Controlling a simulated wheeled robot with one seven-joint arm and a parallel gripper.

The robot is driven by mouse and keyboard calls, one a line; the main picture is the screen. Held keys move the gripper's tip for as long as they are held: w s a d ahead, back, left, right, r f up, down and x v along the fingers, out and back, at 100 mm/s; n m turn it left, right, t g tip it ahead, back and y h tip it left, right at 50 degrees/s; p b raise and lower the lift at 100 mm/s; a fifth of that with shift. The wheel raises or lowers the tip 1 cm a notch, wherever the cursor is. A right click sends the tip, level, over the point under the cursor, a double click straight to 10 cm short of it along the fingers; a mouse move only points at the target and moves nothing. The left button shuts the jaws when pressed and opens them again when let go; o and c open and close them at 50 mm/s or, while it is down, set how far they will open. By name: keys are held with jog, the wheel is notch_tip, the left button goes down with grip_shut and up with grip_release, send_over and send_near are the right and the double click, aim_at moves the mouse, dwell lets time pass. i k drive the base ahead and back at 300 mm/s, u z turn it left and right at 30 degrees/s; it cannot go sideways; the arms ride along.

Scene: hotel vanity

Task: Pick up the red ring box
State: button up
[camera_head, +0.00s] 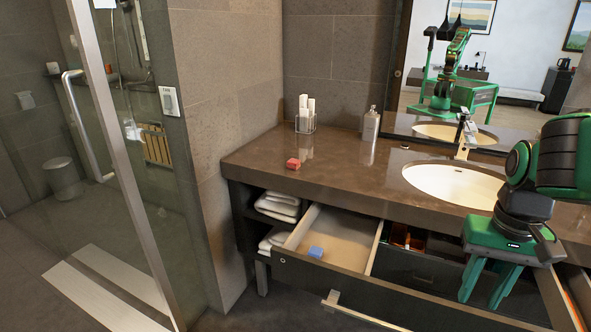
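The red ring box (293,163) is a small red block on the brown vanity counter (335,178), near its left front edge. My gripper (482,297) is green and points down at the right, in front of the counter and over the drawer area. Its two fingers are apart with nothing between them. It is well to the right of the red ring box and not touching it. The whole red box shows, with nothing in front of it.
An open drawer (345,225) below the counter holds a small blue box (316,252). A cup holder (306,122), a soap bottle (370,124), a tap (465,136) and a sink (455,184) stand along the counter. The counter around the red box is clear.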

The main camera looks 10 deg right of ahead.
aim_at(294, 164)
jog(key=k, duration=0.45)
jog(key=u, duration=1.5)
jog(key=i, duration=2.65)
jog(key=z, duration=2.65)
